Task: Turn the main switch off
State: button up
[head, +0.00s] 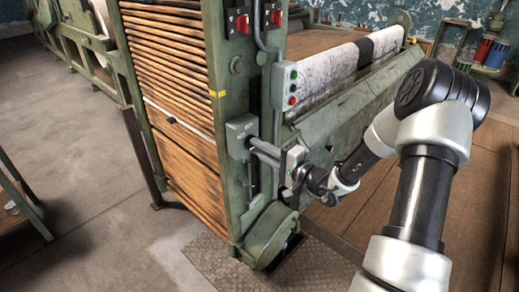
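A grey switch box (240,129) is fixed to the green machine post in the middle of the head view, with small markings on its upper face. I take it to be the main switch. A grey bar-like part (265,148) sticks out from the box's right side toward my gripper (281,159). My gripper is close to the right of the box, at the end of my arm, which reaches in from the right. The fingers are small and overlap the bar in the picture. I cannot tell whether they touch it or whether they are open or shut. The switch position is unclear.
A button box (285,86) with green and red buttons hangs above my gripper. Two red switches (242,23) (275,17) sit higher on the machine. Wooden slats (170,70) fill its left side. A rounded green housing (268,235) is below. Open floor (90,220) lies left.

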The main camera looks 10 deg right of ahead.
jog(key=shift+o, duration=0.9)
jog(key=p+v, duration=0.2)
jog(key=v, duration=1.5)
jog(key=shift+s, duration=0.15)
jog(key=shift+d, duration=0.1)
